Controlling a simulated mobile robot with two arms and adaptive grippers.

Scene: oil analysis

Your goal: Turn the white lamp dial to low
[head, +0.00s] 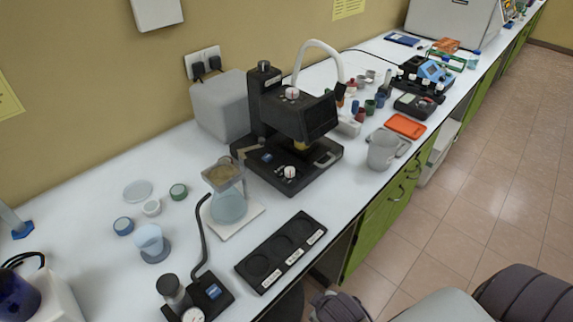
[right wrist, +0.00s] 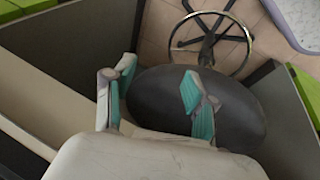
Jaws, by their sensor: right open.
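A black microscope-like instrument (head: 290,125) stands on the white bench in the head view. It has one white dial (head: 291,93) with a red mark on its upper body and another white dial (head: 290,172) at its base front. A third white dial (head: 193,314) is on a small black device at the bottom edge. I cannot read their settings or tell which is the lamp dial. My right gripper (right wrist: 158,78) is open and empty in the right wrist view, its teal-padded fingers apart above a dark round stool seat. My left gripper is not in view.
A glass vessel on a white plate (head: 250,215), a black tray (head: 281,250) with round recesses and a clear beaker (head: 383,150) stand around the instrument. Small cups and lids lie to the left. A stool (right wrist: 170,110) is below the right gripper; the floor (head: 500,190) at right is clear.

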